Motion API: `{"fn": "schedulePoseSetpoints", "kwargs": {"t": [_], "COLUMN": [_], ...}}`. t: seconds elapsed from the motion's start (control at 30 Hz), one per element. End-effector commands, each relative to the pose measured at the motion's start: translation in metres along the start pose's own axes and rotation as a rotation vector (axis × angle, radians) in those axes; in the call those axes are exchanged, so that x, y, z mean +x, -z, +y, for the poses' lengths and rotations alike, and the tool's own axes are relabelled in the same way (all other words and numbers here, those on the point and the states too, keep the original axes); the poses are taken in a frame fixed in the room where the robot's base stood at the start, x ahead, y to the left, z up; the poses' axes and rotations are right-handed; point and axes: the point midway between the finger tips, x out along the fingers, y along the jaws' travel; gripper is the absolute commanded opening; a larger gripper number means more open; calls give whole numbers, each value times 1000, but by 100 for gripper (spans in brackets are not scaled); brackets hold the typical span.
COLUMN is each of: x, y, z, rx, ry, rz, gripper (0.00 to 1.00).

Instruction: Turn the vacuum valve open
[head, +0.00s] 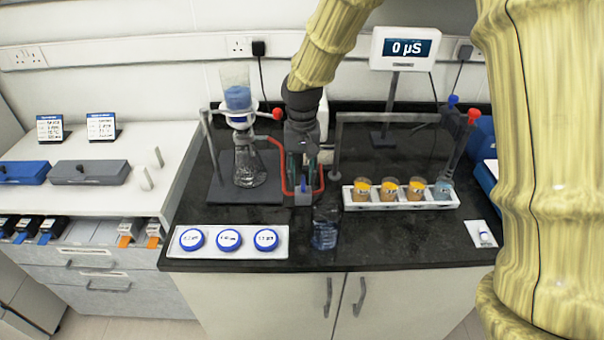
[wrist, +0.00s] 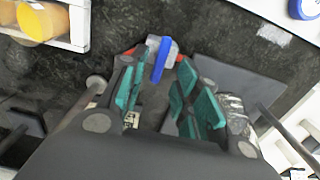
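The vacuum valve has a grey body with a blue lever and red tubing on both sides; it sits low on the black bench in the head view (head: 303,197). In the wrist view, its blue lever (wrist: 160,59) shows just past my fingertips, lying roughly along the gap between them. My gripper (head: 302,170) points down above the valve and hides part of it. In the wrist view, my gripper (wrist: 160,95) is open, its teal pads apart with nothing between them. I see no clear contact with the lever.
The filter flask (head: 249,165) stands on a clamp stand to the left. A small beaker (head: 324,232) stands in front. A white rack (head: 401,198) with several jars is at right, and a tray (head: 268,254) of blue-lidded dishes is front left. A meter (head: 404,48) stands behind.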

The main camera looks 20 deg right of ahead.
Motion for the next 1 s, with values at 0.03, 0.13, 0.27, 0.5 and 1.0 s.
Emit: {"fn": "schedulePoseSetpoints", "kwargs": {"t": [0.03,0.13,0.27,0.5,1.0], "x": [2,8,15,17,17], "y": [-2,-3,0,1,1], "z": [1,2,1,0,0], "rx": [0,0,-1,-1,-6], "ry": [0,0,0,0,0], "rz": [0,2,0,0,0], "gripper": [32,32,32,32,0]}}
